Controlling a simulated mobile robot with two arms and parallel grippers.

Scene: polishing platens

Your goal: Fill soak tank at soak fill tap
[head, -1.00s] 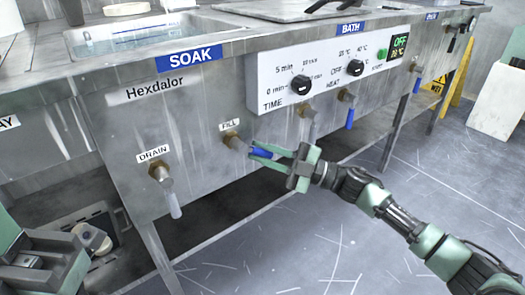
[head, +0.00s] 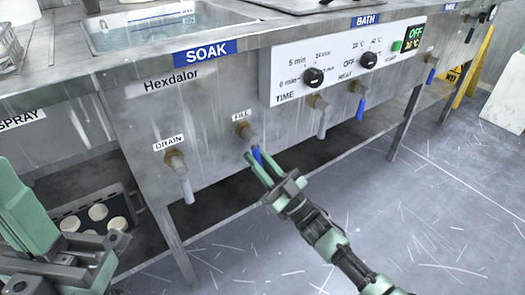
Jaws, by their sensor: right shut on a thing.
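The soak tank (head: 118,43) is a metal basin at the top left, behind the blue SOAK label. Its inside looks pale blue; I cannot tell the liquid level. The fill tap (head: 247,133) sits on the front panel under the FILL label, with a blue-sleeved lever (head: 257,156) angled steeply downward. My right gripper (head: 259,168) is shut on that lever from below right, its green fingers on either side. My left gripper (head: 75,255) is at the lower left, away from the taps; its jaw state is unclear.
The drain tap (head: 177,160), with a pale lever hanging down, is left of the fill tap. A control panel (head: 340,62) with TIME and HEAT knobs is at right, with more taps below. A tray of pale discs (head: 75,205) is under the bench.

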